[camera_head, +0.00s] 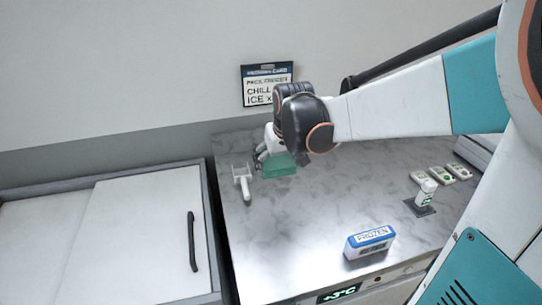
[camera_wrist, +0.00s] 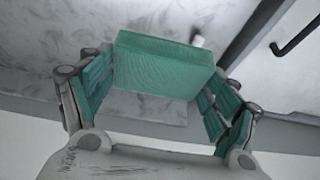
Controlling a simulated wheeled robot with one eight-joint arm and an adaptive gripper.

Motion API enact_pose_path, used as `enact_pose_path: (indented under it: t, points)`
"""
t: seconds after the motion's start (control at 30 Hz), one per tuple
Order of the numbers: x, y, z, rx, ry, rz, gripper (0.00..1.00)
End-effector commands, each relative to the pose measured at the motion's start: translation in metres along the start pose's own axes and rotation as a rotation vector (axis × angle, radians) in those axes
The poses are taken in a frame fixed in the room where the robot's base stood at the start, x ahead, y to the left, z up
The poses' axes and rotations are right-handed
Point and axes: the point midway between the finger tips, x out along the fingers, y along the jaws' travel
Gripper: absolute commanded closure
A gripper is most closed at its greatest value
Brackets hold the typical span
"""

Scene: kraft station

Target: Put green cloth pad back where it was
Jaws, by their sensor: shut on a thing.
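The green cloth pad (camera_head: 280,165) is a flat green block near the back left of the marble counter. In the wrist view the pad (camera_wrist: 165,65) lies between the two teal-lined fingers. My gripper (camera_head: 268,158) is shut on it. The same gripper (camera_wrist: 160,95) shows from behind in the wrist view, with a finger at each side of the pad. I cannot tell whether the pad touches the counter.
A white scoop-like tool (camera_head: 243,182) lies just left of the pad. A blue and white FROZEN box (camera_head: 370,243) stands at the front. A white bottle (camera_head: 426,192) on a dark mat and several small packs (camera_head: 437,174) are at right. The middle counter is clear.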

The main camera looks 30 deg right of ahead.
Motion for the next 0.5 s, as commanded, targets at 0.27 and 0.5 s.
enact_pose_path:
  t: [0.27, 0.5]
  points:
    - [0.069, 0.000, 0.028, 0.000, 0.000, 0.000, 0.41]
    - [0.111, 0.001, 0.045, 0.000, 0.000, 0.000, 0.41]
